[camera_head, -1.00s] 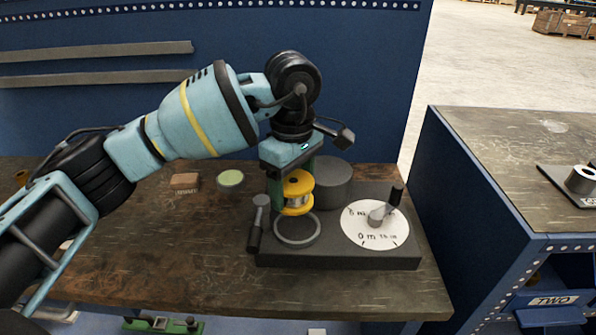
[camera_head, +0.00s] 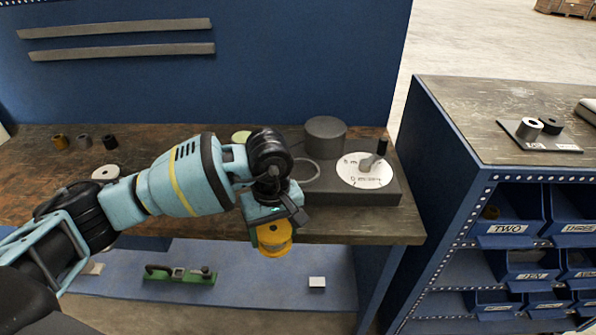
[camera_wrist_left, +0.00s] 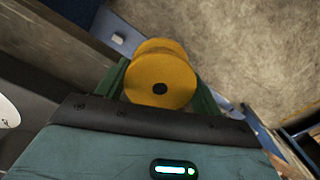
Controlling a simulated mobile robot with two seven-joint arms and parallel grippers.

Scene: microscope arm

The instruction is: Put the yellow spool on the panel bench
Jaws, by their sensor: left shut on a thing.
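The yellow spool (camera_head: 274,247) is held in my left gripper (camera_head: 270,234), below the wrist. It hangs in front of the wooden bench's front edge, with the lower blue shelf behind it in the head view. In the left wrist view the spool (camera_wrist_left: 158,80) sits between the green fingers of the left gripper (camera_wrist_left: 163,88), its round end and dark centre hole facing the camera. A wooden-topped bench (camera_head: 40,190) stands before a tall blue panel (camera_head: 290,60). Another wooden-topped bench (camera_head: 460,110) with bins stands at right. My right gripper is not in view.
A dark device (camera_head: 345,197) with a white dial (camera_head: 365,172), a ring and a grey cylinder (camera_head: 326,134) stands on the bench's right end. Small cylinders (camera_head: 84,142) and discs lie further left. The right bench holds a dark tray (camera_head: 545,140).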

